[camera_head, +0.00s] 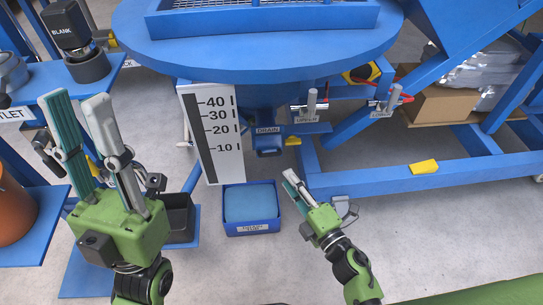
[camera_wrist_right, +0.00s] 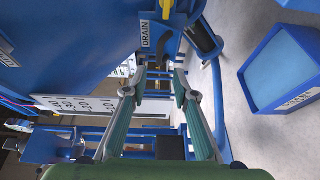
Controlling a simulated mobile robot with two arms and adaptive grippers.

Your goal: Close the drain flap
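The drain (camera_head: 267,144) is a blue outlet with a DRAIN label, under the round blue tank, beside the scale board. It also shows at the top of the right wrist view, where its label (camera_wrist_right: 146,36) reads sideways. I cannot tell clearly how far its flap stands open. My right gripper (camera_head: 289,178) is below and slightly right of the drain in the head view. In the wrist view its green-padded fingers (camera_wrist_right: 155,86) are apart with nothing between them, pointing towards the drain area. My left gripper (camera_head: 76,98) is open and empty at the left, its fingers pointing up.
A blue bin (camera_head: 251,229) with pale blue contents stands on the floor below the drain; it also shows in the wrist view (camera_wrist_right: 287,101). A white scale board (camera_head: 212,133) stands left of the drain. Handles (camera_head: 310,104) and blue frame beams (camera_head: 425,175) are to the right.

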